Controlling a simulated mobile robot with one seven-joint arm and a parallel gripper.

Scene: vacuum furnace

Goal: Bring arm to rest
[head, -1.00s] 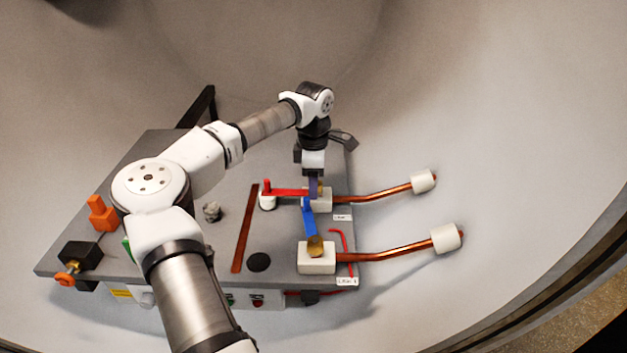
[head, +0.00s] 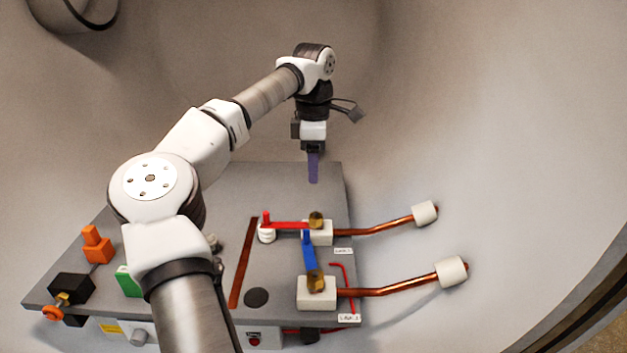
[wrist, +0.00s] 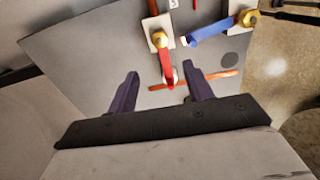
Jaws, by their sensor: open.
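My gripper (head: 313,178) hangs pointing down above the far right part of the grey board, with its purple fingers clear of everything. In the wrist view my gripper (wrist: 160,88) shows its two purple fingers spread apart with nothing between them. Beyond the fingertips lie the red bar (wrist: 166,62) and the blue bar (wrist: 212,29). In the head view the red bar (head: 288,225) runs from a white post to the far white block, and the blue bar (head: 309,257) lies between the two white blocks.
Copper rods (head: 385,226) with white end caps reach right from the blocks, each block topped by a brass nut (head: 315,281). An orange part (head: 96,244), a black valve-like part (head: 70,289) and a green block (head: 129,281) sit at the board's left. Curved grey walls surround the board.

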